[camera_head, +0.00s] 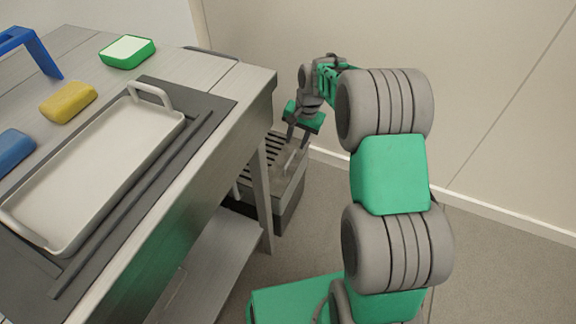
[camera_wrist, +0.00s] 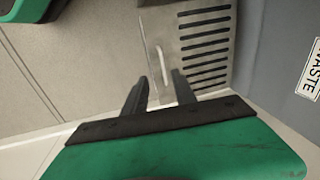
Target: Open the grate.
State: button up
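The grate (camera_head: 262,152) is a grey slotted metal cover on top of a low box beside the table leg. In the wrist view the grate (camera_wrist: 205,45) shows dark parallel slots and a plain panel with a pale bar handle (camera_wrist: 158,55). The handle also shows in the head view (camera_head: 291,160). My gripper (camera_head: 298,146) points down over the handle side of the grate. In the wrist view my gripper (camera_wrist: 160,90) has its two dark fingers apart, with the near end of the handle between their tips in the picture. Contact cannot be told.
A metal table (camera_head: 255,85) stands left of the box, carrying a white tray (camera_head: 150,125), a yellow block (camera_head: 68,102), a green-rimmed block (camera_head: 127,51) and a blue block (camera_head: 12,150). A grey surface labelled "WASTE" (camera_wrist: 308,75) is beside the grate. A wall (camera_head: 480,110) rises behind.

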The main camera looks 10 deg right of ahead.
send_near(290, 160)
jog(key=shift+m, duration=0.3)
jog(key=f+b, duration=0.1)
jog(key=f, duration=0.1)
jog(key=f+b, duration=0.1)
jog(key=f, duration=0.2)
jog(key=w+a+f+b, duration=0.1)
jog(key=f, duration=0.1)
jog(key=shift+w+f, duration=0.1)
jog(key=shift+f, duration=0.2)
grip_shut()
jog(key=shift+r, duration=0.1)
dwell(0.5)
